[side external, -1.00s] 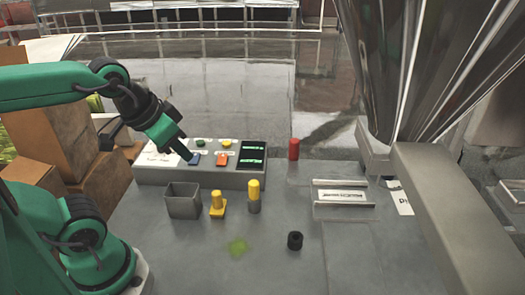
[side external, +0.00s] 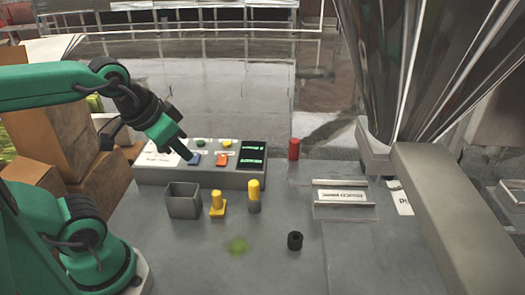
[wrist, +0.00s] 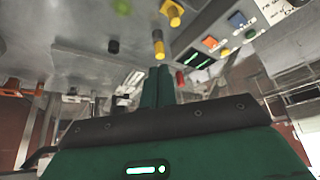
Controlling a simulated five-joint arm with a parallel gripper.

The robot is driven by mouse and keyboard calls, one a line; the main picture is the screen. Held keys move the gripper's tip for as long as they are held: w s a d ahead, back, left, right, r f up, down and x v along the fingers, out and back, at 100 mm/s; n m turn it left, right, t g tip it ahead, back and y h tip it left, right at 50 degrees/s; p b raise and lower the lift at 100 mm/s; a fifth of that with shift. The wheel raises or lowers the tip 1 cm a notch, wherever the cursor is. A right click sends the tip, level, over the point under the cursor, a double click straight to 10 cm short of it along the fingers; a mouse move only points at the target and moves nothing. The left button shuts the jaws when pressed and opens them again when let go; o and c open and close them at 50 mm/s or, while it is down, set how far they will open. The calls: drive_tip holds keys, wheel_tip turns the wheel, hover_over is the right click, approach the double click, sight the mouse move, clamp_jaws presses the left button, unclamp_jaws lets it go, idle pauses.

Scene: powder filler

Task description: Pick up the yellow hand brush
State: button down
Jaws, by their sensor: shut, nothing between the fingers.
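Two yellow items stand on the grey table. One (side external: 217,203) is a yellow post on a flat yellow base. The other (side external: 253,188) is an upright yellow grip on a grey lower part, and looks most like the hand brush. In the wrist view the brush-like item (wrist: 158,42) shows just beyond the fingertips and the post on a base (wrist: 173,13) lies above it. My gripper (side external: 189,156) is shut and empty, over the control panel by the blue button, left of both items and apart from them. Its closed green fingers also show in the wrist view (wrist: 158,72).
The control panel (side external: 240,178) has coloured buttons. An open grey bin (side external: 183,203) stands left of the yellow items. A steel beam (side external: 450,215) and hopper (side external: 420,60) stand right.

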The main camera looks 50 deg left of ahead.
drive_tip(key=c, duration=2.1)
unclamp_jaws()
drive_tip(key=o, duration=1)
drive_tip(key=n+g, duration=0.5)
drive_tip(key=n, duration=0.3)
hover_over(217, 193)
wheel_tip(217, 193, down, 13)
drive_tip(key=shift+d, duration=0.15)
drive_tip(key=shift+w+a+f+n+g, duration=0.15)
drive_tip(key=shift+f+n, duration=0.1)
drive_tip(key=shift+f, duration=0.15)
drive_tip(key=shift+a+f+n+g, duration=0.1)
drive_tip(key=shift+f+n+g, duration=0.05)
drive_tip(key=shift+f+n, duration=0.15)
drive_tip(key=shift+f, duration=1.4)
drive_tip(key=shift+f, duration=0.1)
